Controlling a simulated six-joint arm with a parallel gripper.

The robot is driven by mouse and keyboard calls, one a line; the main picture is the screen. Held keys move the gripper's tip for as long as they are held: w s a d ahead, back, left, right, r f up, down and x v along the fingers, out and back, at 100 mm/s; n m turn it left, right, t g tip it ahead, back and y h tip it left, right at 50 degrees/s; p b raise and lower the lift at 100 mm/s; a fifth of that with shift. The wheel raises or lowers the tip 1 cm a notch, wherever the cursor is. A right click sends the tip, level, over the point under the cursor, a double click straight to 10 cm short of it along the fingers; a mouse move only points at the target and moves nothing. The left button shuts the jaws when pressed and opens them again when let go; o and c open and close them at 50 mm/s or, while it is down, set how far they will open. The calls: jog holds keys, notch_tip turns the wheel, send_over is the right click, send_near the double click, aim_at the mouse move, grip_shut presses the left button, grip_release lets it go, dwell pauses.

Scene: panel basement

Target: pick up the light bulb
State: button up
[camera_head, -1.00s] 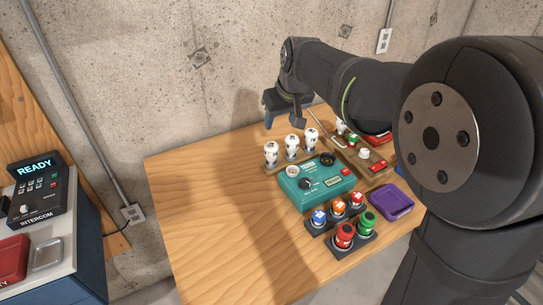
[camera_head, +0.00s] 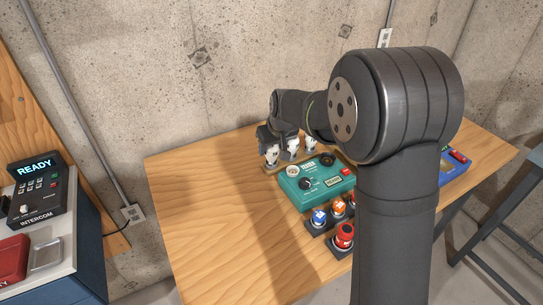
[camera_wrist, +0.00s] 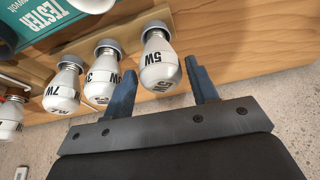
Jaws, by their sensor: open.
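Three white light bulbs stand in a wooden rack, with their grey bases in it. In the wrist view they are marked 5W (camera_wrist: 161,72), 3W (camera_wrist: 101,82) and 7W (camera_wrist: 62,92). My gripper (camera_wrist: 162,70) is open, with one blue-grey finger on each side of the 5W bulb in that view. Contact cannot be told. In the head view my gripper (camera_head: 265,139) is at the leftmost bulb (camera_head: 272,158) and partly covers it. The other two bulbs (camera_head: 293,149) (camera_head: 311,145) stand to its right.
A teal tester (camera_head: 318,184) is in front of the rack. Blue, orange and red parts (camera_head: 343,236) stand in dark holders nearby. Another white bulb (camera_wrist: 9,118) shows at the wrist view's left edge. The table's left side (camera_head: 205,190) is clear. A concrete wall (camera_head: 150,70) rises behind.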

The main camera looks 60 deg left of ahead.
jog(key=shift+x, duration=0.9)
jog(key=shift+c, duration=0.2)
jog(key=c, duration=0.7)
jog(key=shift+r, duration=0.15)
